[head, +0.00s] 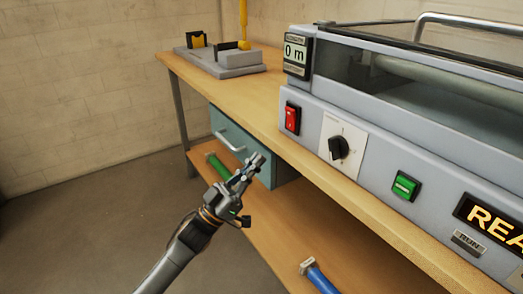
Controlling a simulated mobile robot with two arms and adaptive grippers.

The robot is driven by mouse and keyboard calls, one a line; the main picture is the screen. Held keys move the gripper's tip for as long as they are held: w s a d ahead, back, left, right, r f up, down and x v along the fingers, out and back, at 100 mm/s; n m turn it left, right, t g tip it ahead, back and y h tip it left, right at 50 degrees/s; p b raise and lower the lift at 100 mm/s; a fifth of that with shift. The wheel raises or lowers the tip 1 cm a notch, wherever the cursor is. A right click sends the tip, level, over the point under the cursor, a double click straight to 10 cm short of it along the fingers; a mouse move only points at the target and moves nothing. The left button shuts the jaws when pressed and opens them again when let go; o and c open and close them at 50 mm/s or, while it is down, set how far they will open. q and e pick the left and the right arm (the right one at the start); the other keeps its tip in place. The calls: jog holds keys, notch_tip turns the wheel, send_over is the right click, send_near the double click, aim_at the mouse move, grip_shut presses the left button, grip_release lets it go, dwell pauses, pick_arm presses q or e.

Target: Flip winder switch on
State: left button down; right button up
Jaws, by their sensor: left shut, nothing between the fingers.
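The laminator's front panel (370,150) carries a red rocker switch (292,118) at its left end. Right of it is a black rotary knob (338,149) on a white plate, then a green switch (404,186). The labels are too small to read, so I cannot tell which is the winder switch. My left gripper (256,164) is shut and empty. It appears in front of the bench's drawer, lower in the picture than the red switch and left of the knob, touching none of the controls. My right gripper is out of view.
The laminator stands on a wooden bench (190,75) with a blue-grey drawer (222,127) beneath. A grey device (222,64) sits at the bench's left end. The lower shelf holds a green roll (218,166) and a blue roll (320,278). The floor at left is clear.

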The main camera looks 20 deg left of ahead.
pick_arm(q)
jog(key=v, duration=0.4)
jog(key=shift+f, duration=0.55)
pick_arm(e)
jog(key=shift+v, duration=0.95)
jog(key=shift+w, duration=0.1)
